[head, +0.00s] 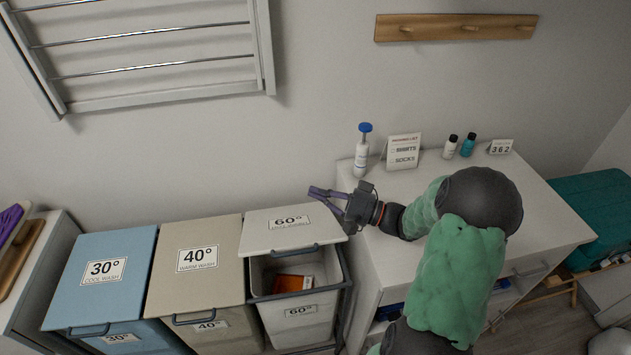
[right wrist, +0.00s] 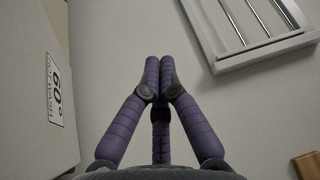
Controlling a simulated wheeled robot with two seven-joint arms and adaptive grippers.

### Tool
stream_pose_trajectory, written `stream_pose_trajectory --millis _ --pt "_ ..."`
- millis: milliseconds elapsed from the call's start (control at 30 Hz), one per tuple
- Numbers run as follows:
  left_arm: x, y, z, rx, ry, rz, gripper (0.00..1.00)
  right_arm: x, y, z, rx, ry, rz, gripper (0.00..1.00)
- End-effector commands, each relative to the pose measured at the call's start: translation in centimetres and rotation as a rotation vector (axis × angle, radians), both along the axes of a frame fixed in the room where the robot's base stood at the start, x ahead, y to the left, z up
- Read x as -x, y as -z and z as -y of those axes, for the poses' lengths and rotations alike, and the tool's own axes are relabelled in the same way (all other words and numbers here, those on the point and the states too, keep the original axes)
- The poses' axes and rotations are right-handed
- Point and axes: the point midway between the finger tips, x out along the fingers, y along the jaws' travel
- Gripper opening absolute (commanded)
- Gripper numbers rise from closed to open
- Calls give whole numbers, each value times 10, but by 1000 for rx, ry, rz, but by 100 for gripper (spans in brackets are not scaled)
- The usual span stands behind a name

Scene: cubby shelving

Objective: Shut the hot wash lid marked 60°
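The white 60° hot wash lid (head: 281,236) stands raised on the right-hand bin (head: 299,322), tilted up toward the wall. The lid's 60° label (right wrist: 55,90) shows at the left there. My left gripper is not in view.
Closed blue 30° (head: 101,275) and beige 40° (head: 197,263) bins stand to the left. A white cabinet (head: 400,190) stands right, with a blue-capped bottle (head: 362,155), a list card (head: 403,152) and small bottles. A drying rack (head: 150,55) and peg rail (head: 455,28) hang on the wall.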

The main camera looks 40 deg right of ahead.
Motion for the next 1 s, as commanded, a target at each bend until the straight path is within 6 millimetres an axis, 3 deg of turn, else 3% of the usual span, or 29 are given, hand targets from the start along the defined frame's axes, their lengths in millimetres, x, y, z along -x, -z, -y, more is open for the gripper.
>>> stream_pose_trajectory --millis 100,400,1000 --pt "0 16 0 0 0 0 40 15 20 -8 -1 2 -2 0" --pt "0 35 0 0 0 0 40 40 50 -24 -1 2 -2 0" --pt "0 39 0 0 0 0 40 47 57 -28 0 0 -1 0"
